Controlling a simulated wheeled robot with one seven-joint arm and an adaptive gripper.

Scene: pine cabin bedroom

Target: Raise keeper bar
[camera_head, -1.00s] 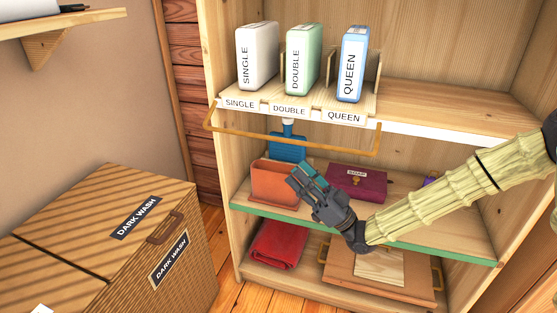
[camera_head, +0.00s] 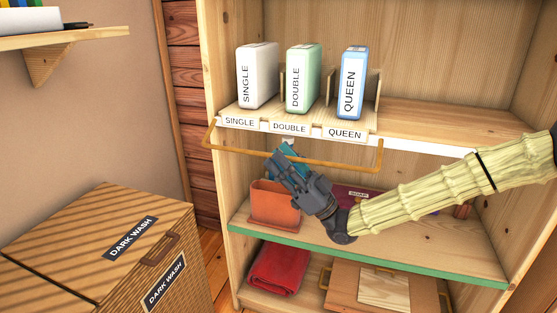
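The keeper bar (camera_head: 304,160) is a thin tan-orange rail. It hangs low in front of the upper shelf, below the labels SINGLE, DOUBLE and QUEEN, with its ends at the left and right of the holder. My gripper (camera_head: 281,164) is just below and in front of the middle of the bar, fingers pointing up and left. I cannot tell whether the fingers touch the bar or how far apart they are. The white SINGLE pack (camera_head: 257,76), green DOUBLE pack (camera_head: 303,79) and blue QUEEN pack (camera_head: 352,81) stand upright in the holder above.
Behind my gripper, the middle shelf (camera_head: 400,250) holds an orange bin (camera_head: 270,204), a partly hidden blue bottle (camera_head: 287,150) and a maroon SOAP box (camera_head: 352,192). A red towel (camera_head: 277,270) lies below. A DARK WASH hamper (camera_head: 60,245) stands left. The upper shelf's right side is clear.

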